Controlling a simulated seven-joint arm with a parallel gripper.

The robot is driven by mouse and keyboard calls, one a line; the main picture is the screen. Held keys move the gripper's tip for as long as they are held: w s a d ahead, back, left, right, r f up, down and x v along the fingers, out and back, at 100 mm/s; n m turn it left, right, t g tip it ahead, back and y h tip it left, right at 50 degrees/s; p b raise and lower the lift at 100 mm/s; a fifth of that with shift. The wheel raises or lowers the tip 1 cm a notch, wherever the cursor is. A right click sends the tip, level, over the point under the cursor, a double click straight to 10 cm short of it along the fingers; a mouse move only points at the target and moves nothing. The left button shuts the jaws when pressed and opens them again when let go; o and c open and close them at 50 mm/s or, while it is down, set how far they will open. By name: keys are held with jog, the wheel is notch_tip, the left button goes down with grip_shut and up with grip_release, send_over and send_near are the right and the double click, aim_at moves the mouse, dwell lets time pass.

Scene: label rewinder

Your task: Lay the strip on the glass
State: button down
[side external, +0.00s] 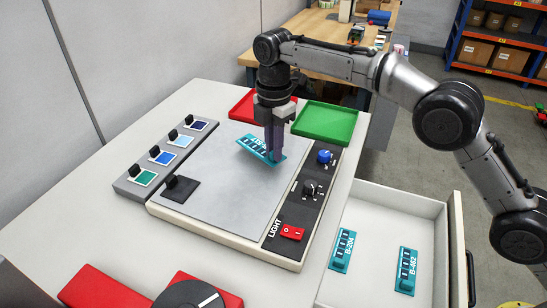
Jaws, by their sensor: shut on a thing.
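A teal strip (254,148) with white slots and partly hidden lettering is in my gripper (273,157). My gripper points down and its fingers are shut on the strip near its right end. The strip is over the upper right part of the grey glass panel (215,185) and looks tilted. I cannot tell whether it touches the glass. The fingers hide part of the strip.
A red tray (243,107) and a green tray (327,122) stand behind the panel. A dark control strip with a blue knob (325,157), a black knob (309,189) and a red switch (292,233) runs along its right. An open drawer (376,197) holds two teal strips. Several colour swatches line the left.

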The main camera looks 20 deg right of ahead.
jog(key=shift+w+f, duration=0.1)
jog(key=shift+f, duration=1.55)
jog(key=c, duration=0.9)
grip_release()
jog(key=shift+f, duration=0.15)
notch_tip(320, 180, up, 7)
jog(key=shift+r, duration=0.4)
